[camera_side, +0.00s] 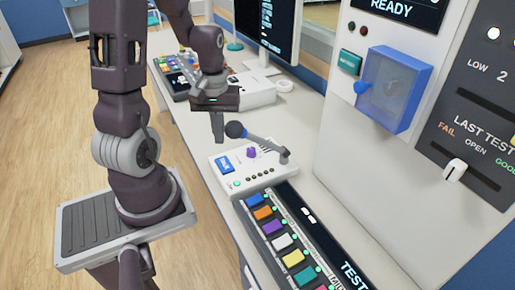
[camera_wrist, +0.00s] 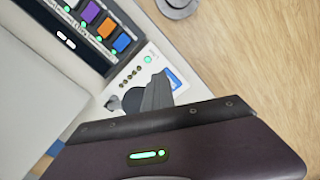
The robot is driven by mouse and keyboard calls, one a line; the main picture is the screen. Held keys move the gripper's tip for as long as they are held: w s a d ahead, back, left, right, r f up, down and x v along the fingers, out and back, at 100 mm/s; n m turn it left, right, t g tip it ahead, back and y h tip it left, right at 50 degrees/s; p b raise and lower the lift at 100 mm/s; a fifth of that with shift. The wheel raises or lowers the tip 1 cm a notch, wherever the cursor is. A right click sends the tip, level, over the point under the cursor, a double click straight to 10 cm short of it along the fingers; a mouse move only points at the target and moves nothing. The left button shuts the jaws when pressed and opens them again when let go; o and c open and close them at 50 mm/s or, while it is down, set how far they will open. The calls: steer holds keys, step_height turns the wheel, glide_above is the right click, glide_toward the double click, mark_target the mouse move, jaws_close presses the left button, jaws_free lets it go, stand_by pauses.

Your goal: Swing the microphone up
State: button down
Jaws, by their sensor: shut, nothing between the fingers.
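The microphone has a dark round head (camera_side: 236,130) on a grey boom that runs right to a pivot on a white intercom box (camera_side: 238,180). The boom lies low over the box, with its head end raised slightly above the pivot. My gripper (camera_side: 218,136) points down just left of the head, with its fingers together and empty. Whether it touches the head I cannot tell. In the wrist view my gripper (camera_wrist: 157,94) covers part of the box; a dark round shape (camera_wrist: 132,98), likely the microphone head, is partly hidden behind the fingers.
The box carries a blue label, a purple knob (camera_side: 252,152) and small buttons. A panel of coloured keys (camera_side: 283,241) lies in front of it. A tall white cabinet with a blue clear cover (camera_side: 388,90) stands to the right. A monitor (camera_side: 268,28) is behind.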

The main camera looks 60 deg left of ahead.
mark_target(249, 133)
steer(key=shift+w+r, duration=0.8)
steer(key=shift+w+d+r, duration=0.1)
steer(key=shift+w+r, duration=0.65)
steer(key=shift+w, duration=0.35)
steer(key=shift+w+r, duration=0.75)
steer(key=shift+w, duration=0.35)
steer(key=shift+w+r, duration=0.15)
steer(key=shift+w, duration=0.45)
steer(key=shift+w+r, duration=0.15)
steer(key=shift+w, duration=0.45)
steer(key=shift+w+r, duration=0.35)
steer(key=shift+w, duration=0.3)
steer(key=shift+w+r, duration=0.3)
steer(key=shift+w, duration=0.3)
